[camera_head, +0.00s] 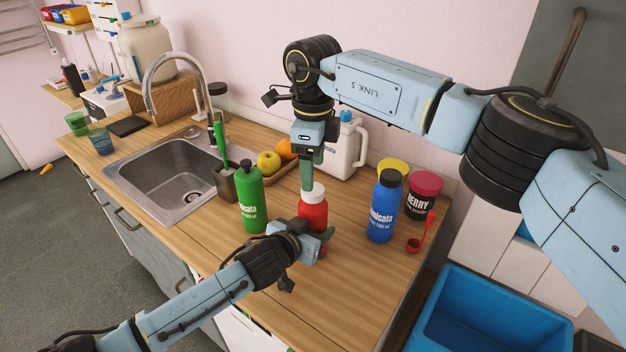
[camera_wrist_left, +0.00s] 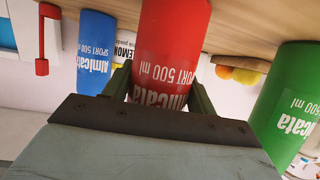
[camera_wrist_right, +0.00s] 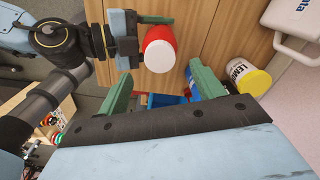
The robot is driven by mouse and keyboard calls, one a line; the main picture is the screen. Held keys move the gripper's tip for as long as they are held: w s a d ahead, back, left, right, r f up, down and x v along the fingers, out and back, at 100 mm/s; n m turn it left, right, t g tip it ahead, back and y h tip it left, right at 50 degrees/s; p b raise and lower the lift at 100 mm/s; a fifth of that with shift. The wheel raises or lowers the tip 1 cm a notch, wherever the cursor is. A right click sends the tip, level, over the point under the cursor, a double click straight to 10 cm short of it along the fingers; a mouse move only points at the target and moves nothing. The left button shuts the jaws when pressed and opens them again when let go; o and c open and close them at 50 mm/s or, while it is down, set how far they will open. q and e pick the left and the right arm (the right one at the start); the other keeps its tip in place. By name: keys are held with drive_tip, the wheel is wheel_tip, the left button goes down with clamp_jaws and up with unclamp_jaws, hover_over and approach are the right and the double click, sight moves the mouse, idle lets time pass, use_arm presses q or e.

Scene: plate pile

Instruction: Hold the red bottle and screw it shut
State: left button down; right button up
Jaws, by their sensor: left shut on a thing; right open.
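The red bottle (camera_head: 313,212) stands upright on the wooden counter with a white cap (camera_head: 315,192) on top; how tightly it sits I cannot tell. My left gripper (camera_head: 322,238) is shut on the bottle's body from the front. The left wrist view shows the red bottle (camera_wrist_left: 172,45) between the green fingers (camera_wrist_left: 160,82). My right gripper (camera_head: 309,182) points down, open and empty, close to the cap. In the right wrist view, the white cap (camera_wrist_right: 160,56) lies just beyond the gap between the open fingertips (camera_wrist_right: 160,72).
A green bottle (camera_head: 250,205) stands left of the red one, a blue bottle (camera_head: 382,212) right. Behind are a black jar (camera_head: 424,200), a fruit tray (camera_head: 283,170) and a white jug (camera_head: 345,150). A sink (camera_head: 180,175) is at left. The counter's front right is clear.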

wheel_tip(320, 180, up, 7)
idle(0.3)
use_arm(q)
drive_tip(key=shift+c, duration=2)
unclamp_jaws()
drive_tip(key=p+v, duration=0.1)
drive_tip(key=v, duration=1.2)
use_arm(e)
drive_tip(key=shift+r, duration=0.55)
use_arm(q)
drive_tip(key=shift+s+r, duration=0.1)
drive_tip(key=shift+s, duration=0.05)
